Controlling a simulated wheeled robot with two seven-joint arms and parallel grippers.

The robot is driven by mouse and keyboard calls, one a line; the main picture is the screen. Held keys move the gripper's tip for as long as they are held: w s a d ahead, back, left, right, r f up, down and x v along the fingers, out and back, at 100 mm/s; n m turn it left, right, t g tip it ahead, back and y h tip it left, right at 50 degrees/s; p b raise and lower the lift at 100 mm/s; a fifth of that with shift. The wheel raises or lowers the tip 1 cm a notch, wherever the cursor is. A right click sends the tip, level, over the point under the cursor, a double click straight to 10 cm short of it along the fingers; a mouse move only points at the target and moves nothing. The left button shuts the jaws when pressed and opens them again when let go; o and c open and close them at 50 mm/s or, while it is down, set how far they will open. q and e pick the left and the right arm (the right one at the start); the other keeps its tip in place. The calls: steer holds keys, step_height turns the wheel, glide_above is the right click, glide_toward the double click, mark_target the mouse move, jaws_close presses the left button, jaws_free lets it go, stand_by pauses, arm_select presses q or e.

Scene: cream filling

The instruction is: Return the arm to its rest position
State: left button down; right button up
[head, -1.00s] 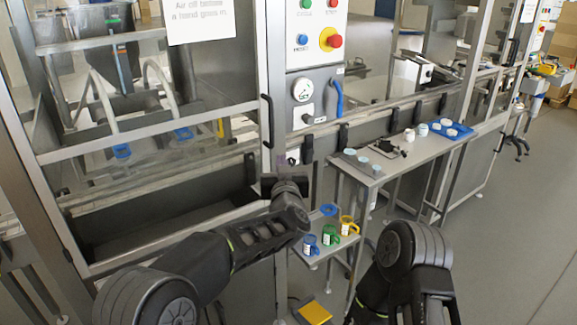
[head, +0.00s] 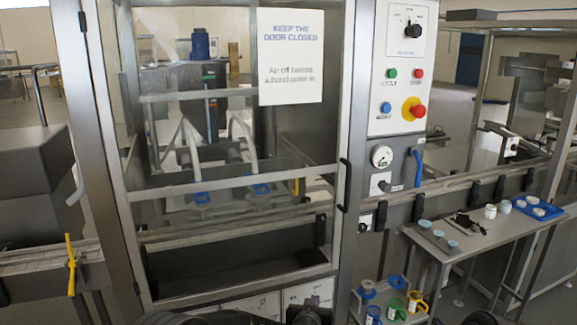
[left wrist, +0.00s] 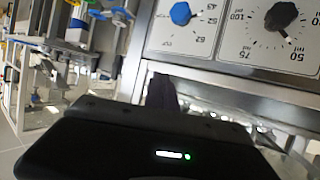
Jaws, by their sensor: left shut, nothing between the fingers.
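My left arm shows only as dark links along the bottom edge of the head view. My left gripper (left wrist: 163,92) shows in the left wrist view as dark fingers close together, shut and empty. Behind it is a panel with a blue knob (left wrist: 181,13) and a black dial (left wrist: 281,16). The gripper appears apart from the panel. A dark part of my right arm shows at the bottom right of the head view; its gripper is out of sight.
The machine's glazed door (head: 230,150) is closed, with a black handle (head: 344,185). Right of it is a control panel (head: 397,80). A side table (head: 470,238) carries white jars and a blue tray (head: 538,207). A lower shelf holds coloured cups (head: 416,301).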

arm_select(q)
steer(key=s+a+f+n+g, duration=0.1)
steer(key=s+a+f+g, duration=0.2)
steer(key=s+a+f, duration=0.5)
steer(key=s+a+f+n+g, duration=0.1)
steer(key=s+a+f+g, duration=0.25)
steer(key=s+f, duration=0.75)
steer(key=s+a+f+n+g, duration=0.1)
steer(key=s+a+f+g, duration=0.1)
steer(key=s, duration=1)
steer(key=s+a+f+n+g+h, duration=0.1)
steer(key=s+a+f+g, duration=0.1)
steer(key=s, duration=1.1)
steer(key=shift+s+f+g, duration=0.3)
steer(key=shift+f+g, duration=0.6)
steer(key=shift+g, duration=0.15)
